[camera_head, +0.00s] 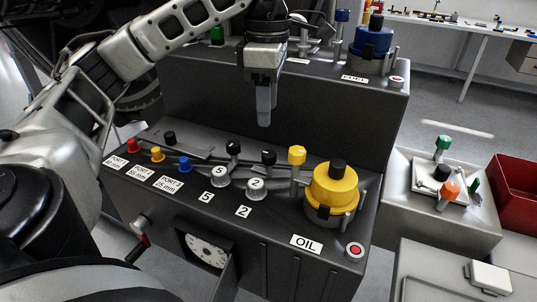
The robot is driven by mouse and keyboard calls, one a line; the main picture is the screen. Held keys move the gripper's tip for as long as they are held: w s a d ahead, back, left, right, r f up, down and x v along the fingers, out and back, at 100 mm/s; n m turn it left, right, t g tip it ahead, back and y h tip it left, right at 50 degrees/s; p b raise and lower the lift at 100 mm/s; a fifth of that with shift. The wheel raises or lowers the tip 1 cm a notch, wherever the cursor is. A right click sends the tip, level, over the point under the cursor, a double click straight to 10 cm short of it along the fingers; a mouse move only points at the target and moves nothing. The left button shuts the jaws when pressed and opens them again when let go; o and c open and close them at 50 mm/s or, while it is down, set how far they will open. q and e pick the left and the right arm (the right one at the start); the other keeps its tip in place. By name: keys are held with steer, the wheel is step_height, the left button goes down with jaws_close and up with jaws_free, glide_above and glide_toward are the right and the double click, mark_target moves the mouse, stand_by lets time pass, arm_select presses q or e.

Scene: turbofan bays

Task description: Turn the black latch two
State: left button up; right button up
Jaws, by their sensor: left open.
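Black latch two (268,158) is a black knob on a short stem, beside a round metal cap marked 2 on the dark console. A white label 2 (243,211) sits in front of it. A similar black latch (233,147) stands to its left, by the cap marked 5. My left gripper (264,117) hangs pointing down above and behind latch two, apart from it. Its fingers are open, seen nearly edge-on, with nothing visible between them. My right gripper is not in view.
A yellow knob (297,155) and the large yellow oil cap (335,188) stand right of the latch. The raised rear step (340,115) rises close behind. A red bin (515,190) is far right.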

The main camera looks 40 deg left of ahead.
mark_target(268, 153)
arm_select(q)
step_height(268, 153, down, 10)
steer(key=b, duration=0.4)
steer(key=shift+r, duration=0.1)
steer(key=shift+c, duration=0.4)
steer(key=c, duration=0.9)
